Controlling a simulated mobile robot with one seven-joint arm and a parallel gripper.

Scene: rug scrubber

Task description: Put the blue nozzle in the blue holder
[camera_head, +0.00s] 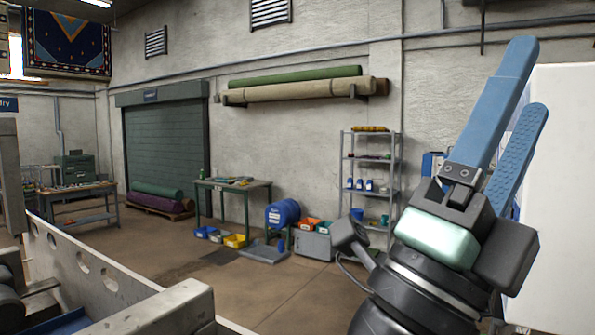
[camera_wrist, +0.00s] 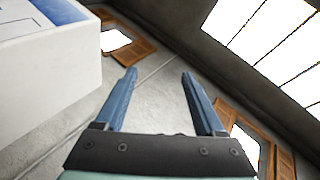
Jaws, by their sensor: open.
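My gripper (camera_head: 531,78) is raised at the right of the head view, with two long blue fingers pointing up. The fingers are apart and nothing is between them. In the wrist view my gripper (camera_wrist: 159,75) is also open and empty, facing the upper wall and ceiling. I cannot make out the blue nozzle or the blue holder in either view. A small blue surface (camera_head: 62,325) shows at the lower left edge of the head view, too cut off to identify.
A pale metal frame (camera_head: 85,268) crosses the lower left. A white panel (camera_head: 568,190) stands close behind my gripper at the right. Farther back are a workbench (camera_head: 232,185), a blue drum (camera_head: 283,213), a grey shelf rack (camera_head: 371,160) and several bins. The floor between is mostly open.

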